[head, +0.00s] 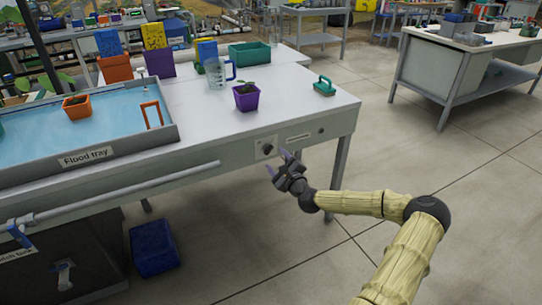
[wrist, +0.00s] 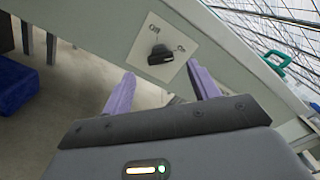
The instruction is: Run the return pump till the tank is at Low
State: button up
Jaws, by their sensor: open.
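A black rotary knob (head: 266,149) sits on a pale plate on the bench's front face. The flood tray (head: 85,157) holds blue water. A dark tank (head: 60,275) stands under the bench at lower left, its label partly cut off. I cannot make out its level.
A small round fitting (head: 321,131) is right of the knob. A white pipe (head: 130,190) runs along the bench front. A blue crate (head: 154,248) is on the floor below. A purple pot (head: 246,97), jug (head: 217,74) and green-handled tool (head: 324,86) stand on top. Floor at right is clear.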

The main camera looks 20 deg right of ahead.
aim_at(269, 151)
jog(key=w, duration=0.5)
jog(key=shift+w+a+b, duration=0.1)
jog(key=shift+w+b, duration=0.05)
jog(key=shift+b, duration=0.2)
jog(key=c, duration=1)
